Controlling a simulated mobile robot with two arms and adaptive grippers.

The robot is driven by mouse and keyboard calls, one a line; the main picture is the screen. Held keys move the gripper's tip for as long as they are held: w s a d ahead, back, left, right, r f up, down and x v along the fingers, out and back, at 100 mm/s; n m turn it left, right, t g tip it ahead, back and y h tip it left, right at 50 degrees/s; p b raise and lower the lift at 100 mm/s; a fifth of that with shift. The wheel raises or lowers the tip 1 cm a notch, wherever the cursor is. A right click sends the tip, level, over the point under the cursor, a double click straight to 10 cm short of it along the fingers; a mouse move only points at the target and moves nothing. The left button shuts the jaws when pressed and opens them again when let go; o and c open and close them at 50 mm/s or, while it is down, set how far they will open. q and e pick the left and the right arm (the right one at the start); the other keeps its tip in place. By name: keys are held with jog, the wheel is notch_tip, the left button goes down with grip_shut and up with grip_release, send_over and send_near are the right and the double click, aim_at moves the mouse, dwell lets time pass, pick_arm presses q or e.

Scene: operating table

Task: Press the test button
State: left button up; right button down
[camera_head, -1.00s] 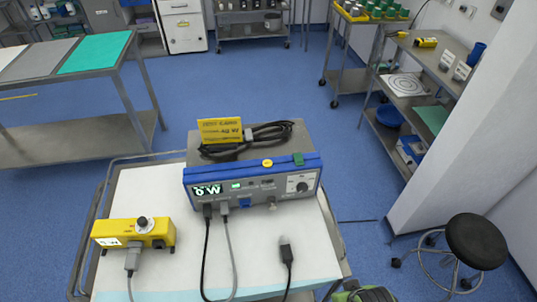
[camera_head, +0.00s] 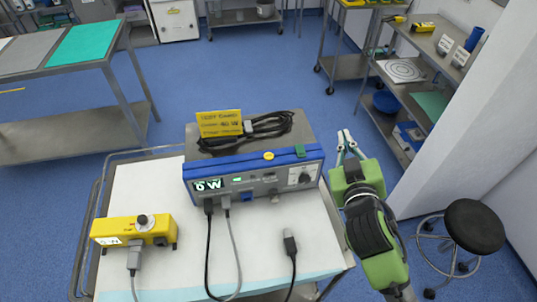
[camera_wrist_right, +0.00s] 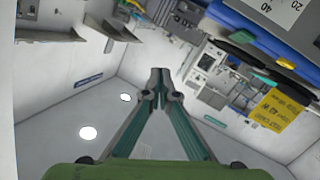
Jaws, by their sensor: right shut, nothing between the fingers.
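The blue and grey unit (camera_head: 252,176) stands on the white-draped cart, its lit display reading a figure with "W". A round yellow button (camera_head: 268,156) and a green block (camera_head: 300,151) sit along its top front edge; I cannot tell which part is the test button. A yellow box (camera_head: 125,231) with a black-and-white knob stands at the cart's left. My right gripper (camera_head: 347,136) is shut and empty, just right of the unit and apart from it. In the right wrist view its fingertips (camera_wrist_right: 160,74) meet, with the unit at upper right. My left gripper is not in view.
Several cables run over the drape (camera_head: 165,265). A shelf rack (camera_head: 440,70) and a black stool (camera_head: 474,226) stand to the right.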

jog(key=w+a+r+n+t+y, duration=0.1)
jog(key=a+r+n+t+y, duration=0.25)
jog(key=a+r, duration=0.4)
jog(key=w+a+r+n+t+y, duration=0.15)
jog(key=a+r+n+y, duration=0.3)
jog(key=r, duration=0.55)
jog(key=s+a+r+n+g+y, duration=0.2)
jog(key=s+a+n+g+y, duration=0.25)
jog(key=a+n+y, duration=0.35)
jog(key=s+a+r+n+g+y, duration=0.1)
jog(key=s+a+n+g+y, duration=0.2)
jog(key=a+n+g+y, duration=0.45)
notch_tip(320, 180, down, 10)
jog(key=a+n+g+h, duration=0.2)
jog(key=n+g+h, duration=0.3)
jog(key=n+h, duration=0.3)
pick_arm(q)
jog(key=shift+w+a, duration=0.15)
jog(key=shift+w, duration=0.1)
pick_arm(e)
jog(key=w+d+f+t+h, duration=0.2)
jog(key=w+d+f+h, duration=0.6)
jog(key=d, duration=0.4)
jog(key=shift+w+d+f+n, duration=0.15)
jog(key=shift+w+f+n, duration=0.15)
jog(key=shift+w+n, duration=0.2)
